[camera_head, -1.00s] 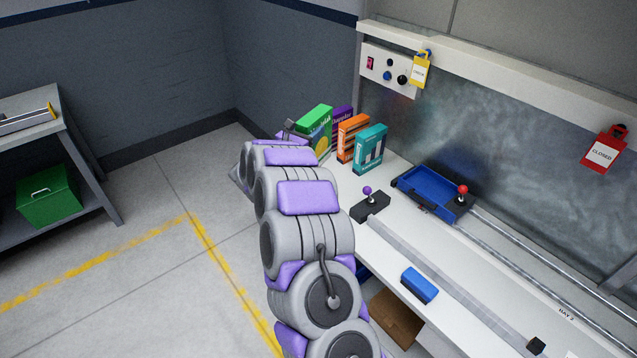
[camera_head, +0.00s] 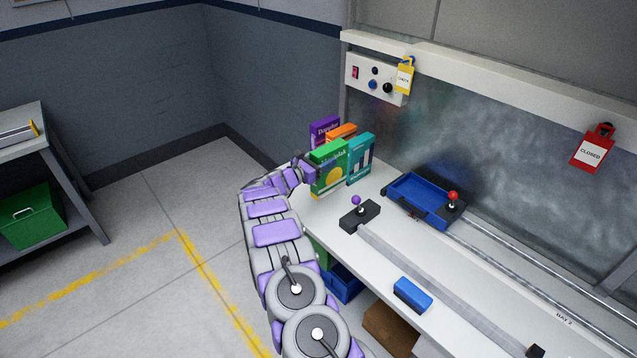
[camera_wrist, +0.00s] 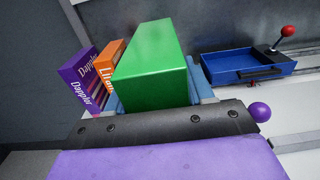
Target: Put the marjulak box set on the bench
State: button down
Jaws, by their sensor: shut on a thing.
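The green marjulak box set (camera_head: 330,170), with a yellow and white front, is upright at the far end of the white worktop (camera_head: 390,245). My gripper (camera_head: 308,170) is shut on its left side. I cannot tell whether the box's bottom touches the worktop. It stands in front of an orange box (camera_head: 342,131) and beside a teal box (camera_head: 361,158). A purple box (camera_head: 322,128) is behind it.
A grey table (camera_head: 30,135) with a green crate (camera_head: 32,215) below stands at left. On the worktop are a blue tray (camera_head: 418,195), a purple-knobbed joystick (camera_head: 358,212) and a blue block (camera_head: 412,293). Floor with yellow lines (camera_head: 180,236) is open between.

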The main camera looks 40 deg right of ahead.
aim_at(322, 177)
jog(key=f, duration=0.4)
jog(key=f+b, duration=0.1)
jog(key=f, duration=0.2)
jog(key=shift+w+a, duration=0.1)
jog(key=shift+a, duration=0.3)
jog(key=shift+d, duration=0.15)
jog(key=shift+c, duration=2.4)
grip_release()
jog(key=shift+o, duration=0.3)
